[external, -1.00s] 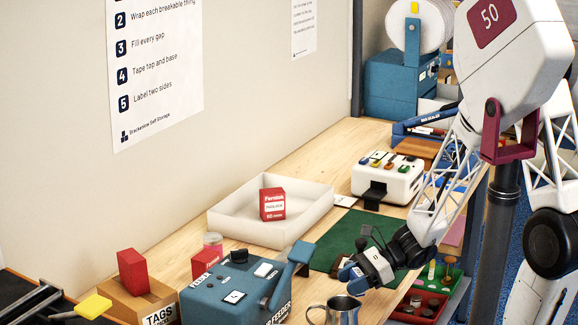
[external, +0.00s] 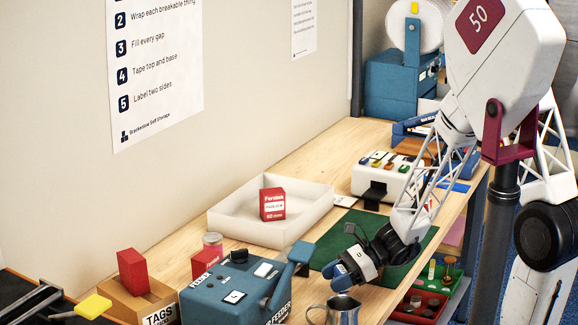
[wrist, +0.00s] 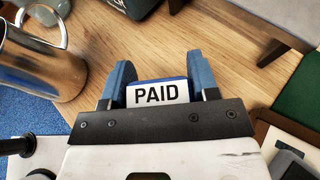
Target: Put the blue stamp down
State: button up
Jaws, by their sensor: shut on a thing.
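My gripper (external: 342,281) has blue fingers and is near the front of the wooden table, just beyond the metal jug (external: 345,306). In the wrist view my gripper (wrist: 160,88) is shut on the blue stamp (wrist: 158,93), which has a white label reading PAID and a blue edge above it. Bare wood shows beyond the stamp. I cannot tell how high the stamp is above the table. In the external view the stamp is hidden or too small to make out.
The jug also stands at the left of the wrist view (wrist: 38,62). A blue feeder machine (external: 228,290) stands left of my gripper. A green mat (external: 338,236) lies behind it. A white tray (external: 235,232) holds a red box (external: 272,205). A red bin (external: 424,303) is at right.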

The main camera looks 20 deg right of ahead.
jog(key=shift+f, duration=1.4)
jog(key=shift+f, duration=0.1)
jog(key=o, duration=0.9)
jog(key=shift+f, duration=0.1)
jog(key=shift+r, duration=0.2)
jog(key=shift+v, duration=6)
